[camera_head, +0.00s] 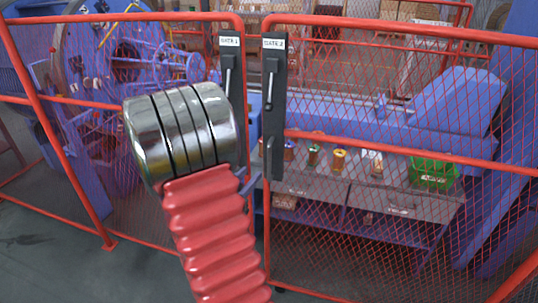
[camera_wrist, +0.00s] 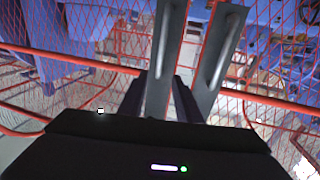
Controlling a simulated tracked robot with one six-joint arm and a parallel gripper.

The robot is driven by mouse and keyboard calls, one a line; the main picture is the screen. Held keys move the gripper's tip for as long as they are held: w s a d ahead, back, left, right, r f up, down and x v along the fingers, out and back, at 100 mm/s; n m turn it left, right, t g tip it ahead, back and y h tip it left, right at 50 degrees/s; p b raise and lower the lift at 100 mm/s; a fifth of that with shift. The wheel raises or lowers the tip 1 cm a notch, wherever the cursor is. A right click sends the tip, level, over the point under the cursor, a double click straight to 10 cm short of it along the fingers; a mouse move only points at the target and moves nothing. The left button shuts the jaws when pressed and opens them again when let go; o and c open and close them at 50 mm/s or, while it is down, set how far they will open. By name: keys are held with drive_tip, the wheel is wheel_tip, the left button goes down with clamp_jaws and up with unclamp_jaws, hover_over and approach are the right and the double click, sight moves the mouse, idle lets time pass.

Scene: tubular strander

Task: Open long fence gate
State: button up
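The red mesh fence has two gate leaves that meet near the middle of the head view. A dark lock plate labelled GATE 1 (camera_head: 231,68) with an upright handle is on the left leaf. A taller dark plate labelled GATE 2 (camera_head: 273,110), with an upper lever and a lower pull handle, is on the right leaf. The leaves stand side by side with a narrow gap. In the wrist view, my gripper (camera_wrist: 158,98) has its two dark fingers apart, in front of the left grey plate (camera_wrist: 166,45). Contact cannot be told. The right plate (camera_wrist: 222,55) carries a grey handle. My arm hides the gripper in the head view.
Behind the right leaf stand a grey workbench (camera_head: 330,186) with small spools and a green crate (camera_head: 432,170). Blue machinery (camera_head: 460,100) fills the space behind the fence. The grey floor (camera_head: 50,255) at lower left is clear.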

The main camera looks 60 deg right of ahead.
sight(268, 155)
drive_tip(key=d, duration=1.3)
drive_tip(key=shift+s+d, duration=0.3)
drive_tip(key=shift+d, duration=0.05)
drive_tip(key=shift+c, duration=0.7)
clamp_jaws()
